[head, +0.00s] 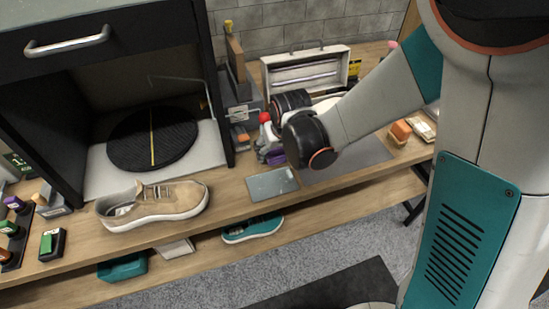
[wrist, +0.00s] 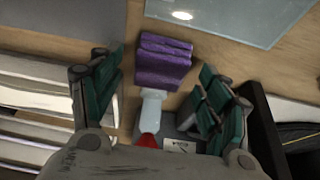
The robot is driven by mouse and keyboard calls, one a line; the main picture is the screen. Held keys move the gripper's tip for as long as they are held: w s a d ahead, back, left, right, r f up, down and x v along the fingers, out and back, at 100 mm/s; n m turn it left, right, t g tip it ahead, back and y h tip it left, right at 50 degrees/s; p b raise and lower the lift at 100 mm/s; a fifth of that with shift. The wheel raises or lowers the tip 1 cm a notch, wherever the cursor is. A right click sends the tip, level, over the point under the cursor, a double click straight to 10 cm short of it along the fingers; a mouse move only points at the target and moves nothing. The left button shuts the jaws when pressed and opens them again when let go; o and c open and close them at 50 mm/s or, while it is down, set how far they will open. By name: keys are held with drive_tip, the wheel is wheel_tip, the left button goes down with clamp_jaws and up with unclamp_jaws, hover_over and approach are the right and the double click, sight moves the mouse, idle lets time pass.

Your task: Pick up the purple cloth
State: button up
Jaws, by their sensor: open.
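The purple cloth (wrist: 162,62) is a folded stack on the wooden bench, in the upper middle of the wrist view. A small purple part of it (head: 275,157) shows in the head view, beside my dark wrist. My gripper (wrist: 160,88) is open, its teal-padded fingers spread left and right. The cloth lies between and a little beyond the fingertips in the picture, and no finger appears to touch it. In the head view my arm hides most of the gripper.
A pale bottle with a red top (wrist: 150,120) stands close to the cloth, between the fingers. A glassy grey plate (head: 271,184) lies near the cloth. An open white case (head: 305,68) is behind. A tan sneaker (head: 152,204) and a dark turntable (head: 152,138) are at left.

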sight(275, 152)
drive_tip(key=shift+w+f, duration=0.15)
drive_tip(key=shift+f, duration=0.25)
drive_tip(key=shift+r, duration=0.1)
drive_tip(key=c, duration=1)
drive_tip(key=shift+c, duration=0.2)
drive_tip(key=shift+r, duration=0.1)
wheel_tip(275, 152, up, 20)
drive_tip(key=p, duration=1.4)
drive_tip(key=shift+w+f, duration=0.1)
drive_tip(key=shift+f, duration=0.1)
